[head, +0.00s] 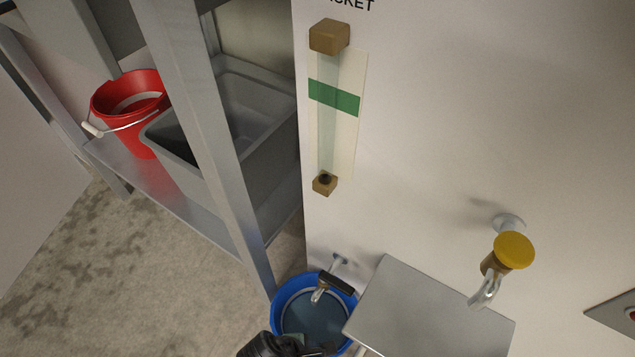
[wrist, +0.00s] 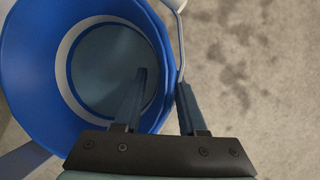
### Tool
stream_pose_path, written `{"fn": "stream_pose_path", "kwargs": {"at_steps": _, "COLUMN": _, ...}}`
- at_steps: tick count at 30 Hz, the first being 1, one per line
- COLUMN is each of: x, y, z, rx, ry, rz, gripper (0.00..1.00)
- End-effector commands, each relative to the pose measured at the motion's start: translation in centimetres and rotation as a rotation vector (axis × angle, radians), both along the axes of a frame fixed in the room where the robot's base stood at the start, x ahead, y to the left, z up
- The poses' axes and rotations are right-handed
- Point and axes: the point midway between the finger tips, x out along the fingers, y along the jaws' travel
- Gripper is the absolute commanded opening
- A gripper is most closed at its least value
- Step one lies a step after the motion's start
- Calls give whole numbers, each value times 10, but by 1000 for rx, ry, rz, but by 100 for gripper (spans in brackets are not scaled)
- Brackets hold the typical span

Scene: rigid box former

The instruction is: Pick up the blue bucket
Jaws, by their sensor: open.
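The blue bucket (head: 280,300) stands below a tap at the bottom of the head view, partly hidden by my arm and a metal plate. In the wrist view the bucket (wrist: 32,75) fills the left side, its mouth facing the camera. It has a pale ring and a grey-blue surface inside; I cannot tell whether that is liquid. My gripper (wrist: 163,80) is open over the bucket's right rim. One finger shows over the bucket's mouth, the other outside the wall near the handle (wrist: 180,45). The head view shows only the dark wrist part (head: 268,346) at the bucket's near side.
A tap with a black handle (head: 336,284) reaches over the bucket. A metal plate (head: 430,315) sits close on the right, below a yellow-knobbed tap (head: 514,250). A shelf frame (head: 205,130) with a red bucket (head: 140,128) and grey tub (head: 262,150) stands left. Floor (head: 130,260) is clear.

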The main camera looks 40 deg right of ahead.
Motion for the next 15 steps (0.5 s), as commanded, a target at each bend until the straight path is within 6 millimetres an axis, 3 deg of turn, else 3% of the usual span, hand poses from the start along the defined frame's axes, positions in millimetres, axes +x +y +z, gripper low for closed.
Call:
{"fn": "stream_pose_path", "kwargs": {"at_steps": 1, "x": 0, "y": -2, "z": -13, "rx": 0, "ry": 0, "rz": -1, "gripper": 40}}
{"fn": "stream_pose_path", "kwargs": {"at_steps": 6, "x": -3, "y": -9, "z": -31, "rx": 0, "ry": 0, "rz": -2, "gripper": 40}}
{"fn": "stream_pose_path", "kwargs": {"at_steps": 15, "x": -4, "y": -12, "z": -33, "rx": 0, "ry": 0, "rz": 0, "gripper": 40}}
